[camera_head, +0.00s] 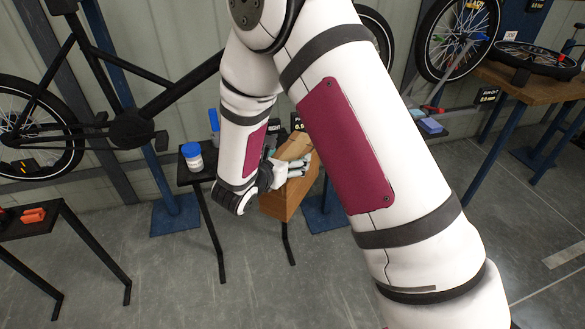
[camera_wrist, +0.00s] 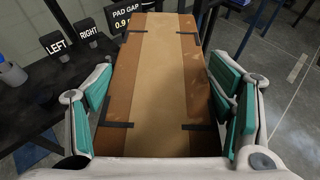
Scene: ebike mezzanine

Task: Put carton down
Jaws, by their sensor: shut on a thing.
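The carton (camera_wrist: 158,82) is a brown box with a lighter tape strip along its middle and small dark marks near its corners. In the wrist view it fills the space between the teal pads of my gripper (camera_wrist: 165,105), one on each long side. In the head view the carton (camera_head: 288,194) hangs at the front edge of a small black table (camera_head: 191,177), partly hidden behind my arm. My gripper (camera_head: 291,170) is shut on it there. I cannot tell whether the carton touches the table.
A white jar with a blue lid (camera_head: 192,156) stands on the black table. Small signs reading LEFT (camera_wrist: 55,42) and RIGHT (camera_wrist: 87,30) stand beside the carton. A bike frame (camera_head: 130,110) is behind. A wooden bench (camera_head: 525,86) stands right. Grey floor is open in front.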

